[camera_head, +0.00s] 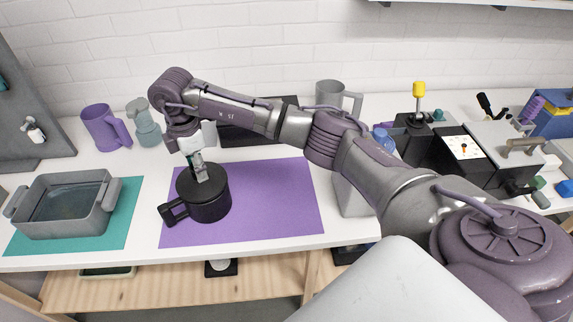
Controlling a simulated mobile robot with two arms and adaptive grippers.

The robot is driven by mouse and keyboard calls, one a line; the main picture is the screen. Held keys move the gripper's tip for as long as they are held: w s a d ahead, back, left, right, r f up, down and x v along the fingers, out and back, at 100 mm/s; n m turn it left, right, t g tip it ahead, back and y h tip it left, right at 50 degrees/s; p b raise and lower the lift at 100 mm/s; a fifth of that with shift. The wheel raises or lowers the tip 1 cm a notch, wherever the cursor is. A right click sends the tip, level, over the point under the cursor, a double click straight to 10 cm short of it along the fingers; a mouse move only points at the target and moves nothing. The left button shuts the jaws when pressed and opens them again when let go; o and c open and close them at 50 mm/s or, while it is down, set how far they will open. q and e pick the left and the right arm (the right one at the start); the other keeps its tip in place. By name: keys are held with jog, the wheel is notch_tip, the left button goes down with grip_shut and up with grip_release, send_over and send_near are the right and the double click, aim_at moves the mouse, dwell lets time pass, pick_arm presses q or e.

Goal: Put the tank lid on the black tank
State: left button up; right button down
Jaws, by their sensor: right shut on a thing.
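The black tank (209,210) stands upright on the purple mat (280,205), with its handle pointing to the lower left. The dark tank lid (187,184) is at the tank's mouth and covers it. I cannot tell whether it rests fully on the rim or is slightly above it. My right gripper (201,174) comes down from above and is shut on the tank lid, its fingers hiding the grip part. My left gripper is not in view.
A grey tray (62,234) with liquid sits on a teal mat (127,204) at left. A purple mug (100,130) and a grey-green bottle (144,125) stand behind. A grey jug (329,94) is behind my right arm. The purple mat's right side is clear.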

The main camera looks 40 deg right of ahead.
jog(key=shift+f+b, duration=0.4)
jog(key=shift+f, duration=0.3)
jog(key=c, duration=0.7)
grip_release()
jog(key=shift+r, duration=0.15)
jog(key=shift+r+p, duration=2.65)
jog(key=shift+r, duration=1.25)
